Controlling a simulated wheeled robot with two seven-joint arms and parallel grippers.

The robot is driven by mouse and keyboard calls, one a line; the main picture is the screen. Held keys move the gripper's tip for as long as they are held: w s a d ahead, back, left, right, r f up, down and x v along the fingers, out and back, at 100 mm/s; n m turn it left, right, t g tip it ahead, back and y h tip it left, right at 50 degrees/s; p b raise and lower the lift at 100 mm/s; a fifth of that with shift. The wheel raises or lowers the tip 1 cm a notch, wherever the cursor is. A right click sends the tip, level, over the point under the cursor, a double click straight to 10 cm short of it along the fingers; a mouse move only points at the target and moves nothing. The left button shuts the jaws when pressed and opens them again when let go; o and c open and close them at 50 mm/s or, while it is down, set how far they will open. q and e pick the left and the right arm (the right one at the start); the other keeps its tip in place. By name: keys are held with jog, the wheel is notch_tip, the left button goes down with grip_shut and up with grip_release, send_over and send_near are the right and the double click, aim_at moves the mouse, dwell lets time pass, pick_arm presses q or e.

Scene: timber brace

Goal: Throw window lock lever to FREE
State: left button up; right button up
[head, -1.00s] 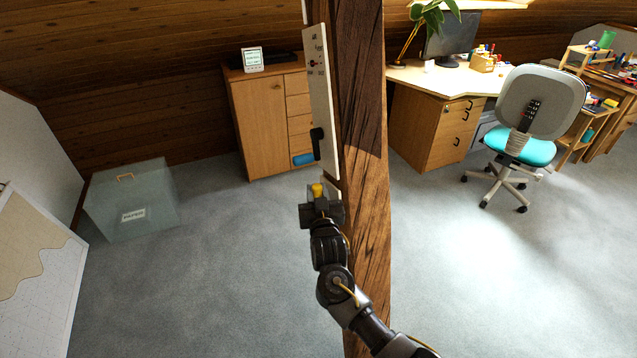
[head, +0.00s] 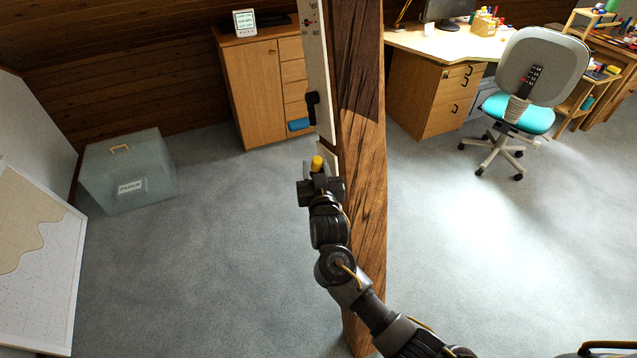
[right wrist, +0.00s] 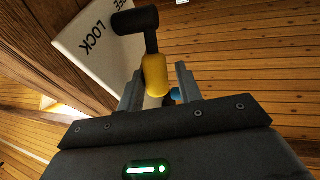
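A lever with a yellow grip (right wrist: 155,75) and a black arm and hub (right wrist: 135,20) is close in the right wrist view. Behind it is a pale plate (right wrist: 100,60) lettered LOCK, with a second word partly cut off. I cannot tell which word the lever points to. The yellow grip (head: 317,162) also shows in the head view, beside the timber post. My right gripper (right wrist: 160,88) is open, its fingers on either side of the yellow grip, with a visible gap on the right. In the head view my right gripper (head: 318,175) partly hides the plate. My left gripper is out of view.
The timber post (head: 362,200) stands right of my gripper. A tall white panel (head: 318,65) with a black handle (head: 312,108) is above. A wooden cabinet (head: 255,85), glassy box (head: 130,170), desk (head: 430,85) and chair (head: 525,85) stand farther off.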

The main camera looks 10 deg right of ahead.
jog(key=s, duration=0.7)
jog(key=shift+b, duration=0.45)
jog(key=shift+d, duration=0.1)
